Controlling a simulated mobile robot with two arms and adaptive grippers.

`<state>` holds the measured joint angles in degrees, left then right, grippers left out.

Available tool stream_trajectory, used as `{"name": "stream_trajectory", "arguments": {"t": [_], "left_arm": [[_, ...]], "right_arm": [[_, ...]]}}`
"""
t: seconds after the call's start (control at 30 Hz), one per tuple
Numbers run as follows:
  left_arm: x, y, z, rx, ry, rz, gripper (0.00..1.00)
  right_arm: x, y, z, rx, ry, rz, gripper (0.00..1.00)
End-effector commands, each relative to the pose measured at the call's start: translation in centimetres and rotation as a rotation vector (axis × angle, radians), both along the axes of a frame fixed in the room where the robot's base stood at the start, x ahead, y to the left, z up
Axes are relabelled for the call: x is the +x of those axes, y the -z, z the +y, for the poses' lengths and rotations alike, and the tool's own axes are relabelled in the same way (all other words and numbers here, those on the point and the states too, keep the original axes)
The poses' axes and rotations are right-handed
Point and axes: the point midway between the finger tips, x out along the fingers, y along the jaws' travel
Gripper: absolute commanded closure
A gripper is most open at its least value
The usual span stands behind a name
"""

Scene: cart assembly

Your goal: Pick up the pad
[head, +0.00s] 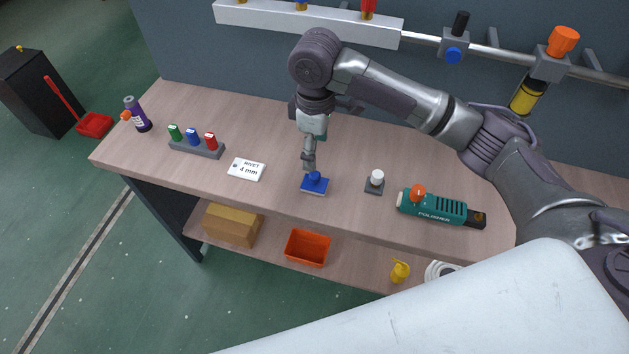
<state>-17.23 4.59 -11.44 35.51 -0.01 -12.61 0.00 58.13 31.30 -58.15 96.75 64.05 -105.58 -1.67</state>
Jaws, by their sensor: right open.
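The pad (313,187) is a small blue block with a round blue knob on top and a pale lower edge. It lies flat near the front of the wooden workbench (270,118). My right gripper (310,168) points down right above the knob. Its fingers are seen nearly edge-on and overlap the top of the knob in the picture. It is open, and the pad still rests on the bench. I cannot tell whether the fingers touch the knob. My left gripper is not in view.
Left of the pad lie a "RIVET 4 mm" card (246,169) and a grey holder (197,148) with coloured caps. Right of it stand a white-knobbed piece (376,180) and a green polisher (437,207). A rail (480,50) runs along the back wall.

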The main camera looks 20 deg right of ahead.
Motion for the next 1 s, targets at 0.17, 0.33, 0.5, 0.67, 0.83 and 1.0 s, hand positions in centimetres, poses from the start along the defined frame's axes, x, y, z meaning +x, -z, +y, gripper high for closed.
{"name": "stream_trajectory", "arguments": {"t": [0.17, 0.33, 0.5, 0.67, 0.83, 1.0], "left_arm": [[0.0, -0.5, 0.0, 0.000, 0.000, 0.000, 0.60], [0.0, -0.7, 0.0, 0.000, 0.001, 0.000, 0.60], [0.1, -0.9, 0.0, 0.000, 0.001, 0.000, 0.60], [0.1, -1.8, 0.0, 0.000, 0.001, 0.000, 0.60], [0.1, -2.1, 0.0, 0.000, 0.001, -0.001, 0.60], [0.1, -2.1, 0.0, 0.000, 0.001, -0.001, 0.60]], "right_arm": [[-0.1, 3.7, 0.0, -0.002, 0.000, 0.005, 0.24], [0.0, 6.2, 0.0, 0.000, -0.001, 0.001, 0.24], [0.1, 7.2, 0.0, 0.000, 0.000, 0.000, 0.24], [0.4, 9.3, -0.1, -0.002, 0.001, 0.003, 0.24], [0.5, 11.5, -0.1, 0.000, 0.000, 0.000, 0.24], [0.5, 12.2, -0.1, 0.000, -0.002, -0.002, 0.24]]}}
